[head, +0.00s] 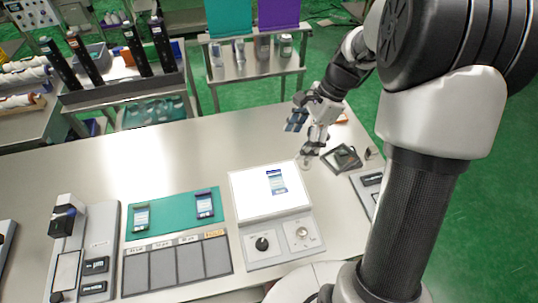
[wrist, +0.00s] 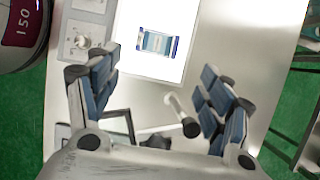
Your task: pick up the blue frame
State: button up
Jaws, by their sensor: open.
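A small blue frame (head: 277,182) with dark blue end bars and a pale middle lies flat on the lit white panel. It also shows in the wrist view (wrist: 158,43), near the top centre, ahead of the fingers. My gripper (head: 304,135) is above the table, behind and to the right of the panel. In the wrist view my gripper (wrist: 160,92) is open, its blue-padded fingers wide apart, and nothing is held between them.
The lit panel (head: 250,203) has a base with two knobs in front. A dark square frame (head: 342,157) lies right of the panel, below my gripper. A small post (wrist: 180,112) shows between the fingers. Grey trays (head: 178,265) stand before the mat. The table's back left is clear.

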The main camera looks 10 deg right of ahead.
aim_at(272, 184)
jog(key=o, duration=0.5)
jog(key=b+x, duration=0.4)
jog(key=x, duration=0.7)
jog(key=shift+f, duration=0.15)
jog(key=shift+b+x, duration=1.45)
jog(key=shift+x, duration=1.65)
